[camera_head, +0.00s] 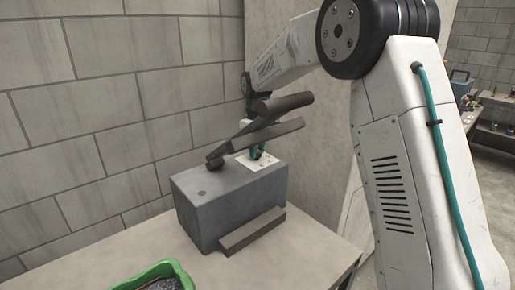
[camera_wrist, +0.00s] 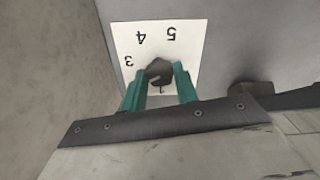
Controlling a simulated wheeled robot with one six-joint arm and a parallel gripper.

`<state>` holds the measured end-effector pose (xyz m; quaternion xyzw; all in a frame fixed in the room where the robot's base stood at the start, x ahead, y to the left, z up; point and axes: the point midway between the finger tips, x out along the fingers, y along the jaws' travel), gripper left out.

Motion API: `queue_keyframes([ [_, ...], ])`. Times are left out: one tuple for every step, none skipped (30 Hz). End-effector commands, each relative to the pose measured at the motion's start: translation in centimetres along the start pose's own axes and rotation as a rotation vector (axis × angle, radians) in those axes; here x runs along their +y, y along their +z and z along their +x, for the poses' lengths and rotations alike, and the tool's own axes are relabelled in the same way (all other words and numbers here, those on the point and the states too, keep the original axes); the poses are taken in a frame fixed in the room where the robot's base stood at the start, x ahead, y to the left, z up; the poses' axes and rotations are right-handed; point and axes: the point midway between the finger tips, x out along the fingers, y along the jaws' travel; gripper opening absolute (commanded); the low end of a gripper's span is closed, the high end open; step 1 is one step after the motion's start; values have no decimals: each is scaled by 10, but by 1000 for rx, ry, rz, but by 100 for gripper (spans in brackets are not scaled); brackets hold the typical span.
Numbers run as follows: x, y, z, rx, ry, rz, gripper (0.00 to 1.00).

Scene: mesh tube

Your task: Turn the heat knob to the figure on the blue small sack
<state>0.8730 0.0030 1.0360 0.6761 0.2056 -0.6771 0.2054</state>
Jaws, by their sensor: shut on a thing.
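The heat knob (camera_wrist: 158,70) is a dark, faceted knob on a white dial plate (camera_wrist: 190,35) in the wrist view. The figures 3, 4 and 5 show on the plate; a figure on the near side is partly hidden. My gripper (camera_wrist: 160,73) has its two teal fingers on either side of the knob, shut on it. In the head view the dial plate (camera_head: 244,161) lies on top of a grey box (camera_head: 215,205), with my gripper (camera_head: 257,153) over it and the knob hidden. I make out no blue small sack in either view.
Dark bars (camera_head: 270,131) rise above the box close to my gripper. A ledge (camera_head: 252,231) juts from the box's front. A green tray (camera_head: 165,268) with dark contents stands at the bottom edge. The table between is clear; a block wall (camera_head: 90,100) is behind.

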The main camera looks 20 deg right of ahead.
Motion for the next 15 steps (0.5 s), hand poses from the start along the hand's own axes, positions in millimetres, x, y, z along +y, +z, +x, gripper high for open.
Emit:
queue_keyframes([
  [1, -1, -3, 7, 5, 42, 7],
  [1, -1, -3, 7, 5, 70, 7],
  [1, -2, -3, 7, 5, 108, 7],
  [1, -2, -3, 8, 5, 137, 7],
  [1, -2, -3, 8, 4, 165, 7],
  [1, -2, -3, 8, 4, 203, 7],
  [1, -2, -3, 8, 4, 231, 7],
  [1, -2, -3, 8, 4, 260, 7],
  [1, -2, -3, 8, 4, 298, 7],
  [1, -2, -3, 8, 4, 326, 7],
  [1, -2, -3, 9, 4, 355, 7],
  [1, -2, -3, 9, 4, 393, 7],
  [1, -2, -3, 9, 4, 421, 7],
  [1, -2, -3, 9, 4, 450, 7],
  [1, -2, -3, 9, 3, 488, 7],
])
